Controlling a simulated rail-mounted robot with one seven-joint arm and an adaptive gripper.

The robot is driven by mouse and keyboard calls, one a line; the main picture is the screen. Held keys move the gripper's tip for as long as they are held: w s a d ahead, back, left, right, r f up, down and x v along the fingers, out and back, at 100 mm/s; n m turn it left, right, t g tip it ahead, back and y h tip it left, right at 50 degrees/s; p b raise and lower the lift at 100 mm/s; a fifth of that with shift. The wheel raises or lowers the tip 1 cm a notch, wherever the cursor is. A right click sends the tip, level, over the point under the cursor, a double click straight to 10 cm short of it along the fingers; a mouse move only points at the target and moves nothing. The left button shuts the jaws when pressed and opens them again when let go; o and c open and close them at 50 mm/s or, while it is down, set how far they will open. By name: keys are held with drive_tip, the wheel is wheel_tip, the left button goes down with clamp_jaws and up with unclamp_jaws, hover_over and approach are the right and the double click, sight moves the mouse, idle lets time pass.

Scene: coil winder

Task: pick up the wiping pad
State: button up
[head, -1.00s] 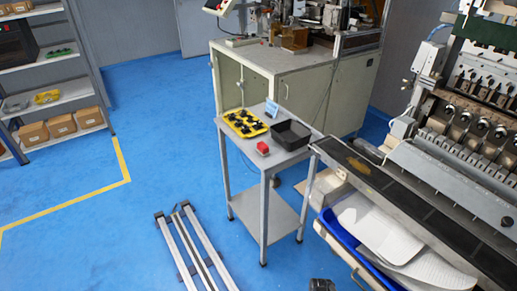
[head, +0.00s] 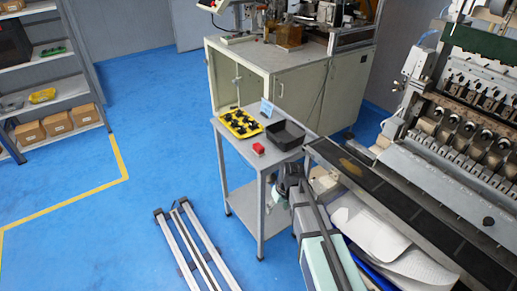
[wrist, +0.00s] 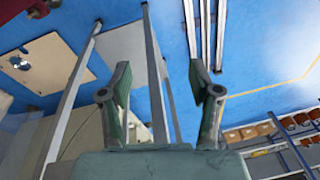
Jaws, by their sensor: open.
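A small red block (head: 258,148), the likeliest wiping pad though its kind is hard to tell, lies on the top of a grey side table (head: 285,163), near its front left edge. My gripper (wrist: 160,78) is open with nothing between its fingers in the wrist view. In the head view my arm reaches up from the bottom right, and its dark end (head: 287,180) is beside the table's right side, right of and lower in the picture than the red block. The red block cannot be made out in the wrist view.
A yellow tray (head: 241,123) with black parts and a black bin (head: 286,135) stand behind the block, with a small blue card (head: 266,107) by the tray. The winding machine (head: 455,150) is at right. Floor rails (head: 190,245) lie at front; blue floor is free at left.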

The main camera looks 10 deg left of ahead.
drive_tip(key=w+a+r+n+t, duration=0.1)
drive_tip(key=w+a+r, duration=0.2)
drive_tip(key=w+r, duration=0.85)
drive_tip(key=n+t+y+b, duration=0.1)
drive_tip(key=n+t+b, duration=0.1)
approach(259, 146)
drive_tip(key=p+x, duration=0.1)
drive_tip(key=x, duration=0.1)
drive_tip(key=w+p+x, duration=0.1)
drive_tip(key=p+x, duration=0.1)
drive_tip(key=shift+w+a+f+p, duration=0.1)
drive_tip(key=shift+a+f+p, duration=0.05)
drive_tip(key=shift+p, duration=0.15)
drive_tip(key=shift+s+p+x, duration=0.2)
drive_tip(key=shift+p+x, duration=0.45)
drive_tip(key=shift+x, duration=0.8)
drive_tip(key=shift+s+p+x, duration=0.2)
drive_tip(key=shift+p+x, duration=0.45)
drive_tip(key=shift+x, duration=0.75)
drive_tip(key=shift+f, duration=0.1)
clamp_jaws()
